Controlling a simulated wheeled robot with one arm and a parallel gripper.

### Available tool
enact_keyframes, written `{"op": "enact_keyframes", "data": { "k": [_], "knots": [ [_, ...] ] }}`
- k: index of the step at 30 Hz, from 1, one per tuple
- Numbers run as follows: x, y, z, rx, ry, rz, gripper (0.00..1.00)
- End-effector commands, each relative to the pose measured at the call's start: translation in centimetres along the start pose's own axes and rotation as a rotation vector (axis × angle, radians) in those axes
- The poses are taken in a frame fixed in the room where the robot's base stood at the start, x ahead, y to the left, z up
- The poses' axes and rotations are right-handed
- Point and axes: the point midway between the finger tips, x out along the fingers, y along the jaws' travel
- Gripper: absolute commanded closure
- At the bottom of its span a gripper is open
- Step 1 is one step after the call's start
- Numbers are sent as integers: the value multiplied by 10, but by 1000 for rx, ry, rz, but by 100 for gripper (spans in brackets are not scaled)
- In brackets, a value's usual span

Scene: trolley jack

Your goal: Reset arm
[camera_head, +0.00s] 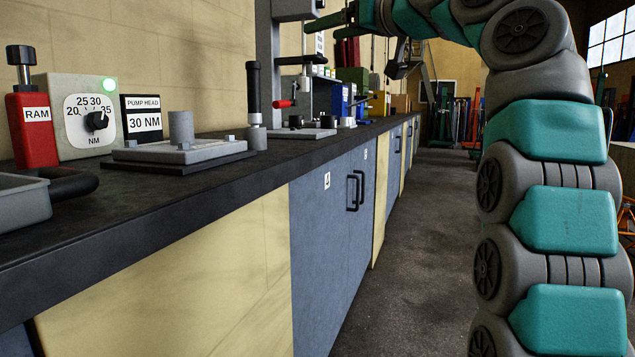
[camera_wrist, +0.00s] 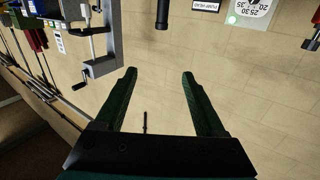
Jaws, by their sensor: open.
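My gripper (camera_wrist: 159,76) is open and empty in the wrist view, its two dark green fingers well apart with a beige wall behind them. The wrist view is turned upside down. In the head view my grey and teal arm rises along the right side, bends at the top and reaches left above the bench. The gripper end shows only in part at the top edge, near a grey press-like stand (camera_head: 268,60). No fingertip contact is visible.
A long workbench (camera_head: 230,190) runs along the left wall. The floor aisle (camera_head: 410,230) is clear.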

Motion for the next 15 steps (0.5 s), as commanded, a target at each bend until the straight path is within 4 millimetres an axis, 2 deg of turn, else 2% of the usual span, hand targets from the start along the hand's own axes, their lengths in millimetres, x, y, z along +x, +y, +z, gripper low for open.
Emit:
{"op": "enact_keyframes", "data": {
  "k": [8, 15],
  "knots": [
    [5, 7, 19, 58, -63, 23, 28],
    [8, 14, 49, 130, -148, 56, 28]
  ]
}}
